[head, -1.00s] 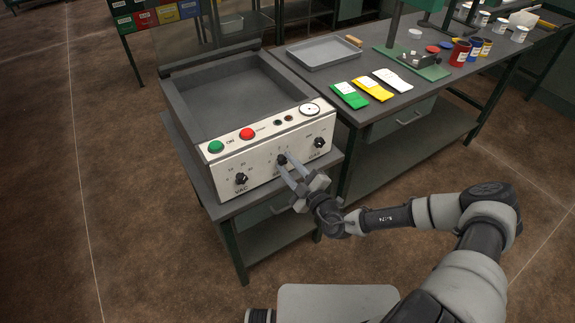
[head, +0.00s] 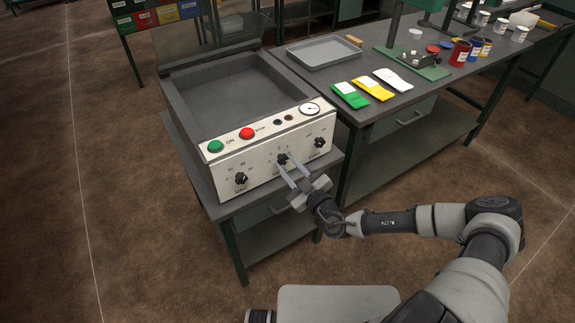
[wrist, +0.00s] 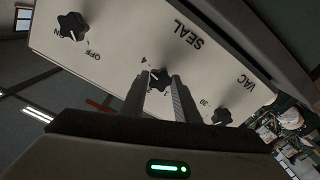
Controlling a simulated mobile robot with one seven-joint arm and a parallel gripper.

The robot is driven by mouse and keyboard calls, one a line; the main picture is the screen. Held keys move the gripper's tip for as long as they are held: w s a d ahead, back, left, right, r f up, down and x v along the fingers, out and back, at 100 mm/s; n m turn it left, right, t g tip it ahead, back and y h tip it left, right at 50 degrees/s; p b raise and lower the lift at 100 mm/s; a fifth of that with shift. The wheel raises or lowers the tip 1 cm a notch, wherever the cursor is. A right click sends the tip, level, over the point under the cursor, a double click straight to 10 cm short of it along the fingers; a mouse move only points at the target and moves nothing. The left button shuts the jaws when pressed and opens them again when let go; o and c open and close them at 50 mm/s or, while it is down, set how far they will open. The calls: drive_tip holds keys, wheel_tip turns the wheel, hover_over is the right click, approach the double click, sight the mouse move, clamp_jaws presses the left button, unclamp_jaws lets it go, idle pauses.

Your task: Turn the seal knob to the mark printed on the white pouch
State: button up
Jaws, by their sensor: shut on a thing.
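The seal knob (head: 282,159) is the black middle knob on the white front panel of the sealing machine. It also shows in the wrist view (wrist: 159,77), under the word SEAL, with a small dark pointer mark beside it. My gripper (head: 285,164) reaches it from the front. In the wrist view, its two fingers (wrist: 160,86) are shut on the knob, one on each side. The white pouch (head: 393,80) lies flat on the bench at the right, beside the yellow and green pouches. Its printed mark is too small to read.
The VAC knob (head: 241,178) and another black knob (head: 319,142) flank the seal knob. Above are a green button (head: 216,146), a red button (head: 247,133) and a round gauge (head: 309,109). A grey tray (head: 324,52) and several jars stand on the bench.

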drive_tip(key=o, duration=1)
drive_tip(key=shift+o, duration=0.2)
drive_tip(key=v, duration=1.7)
drive_tip(key=shift+s, duration=0.2)
drive_tip(key=shift+d, duration=0.15)
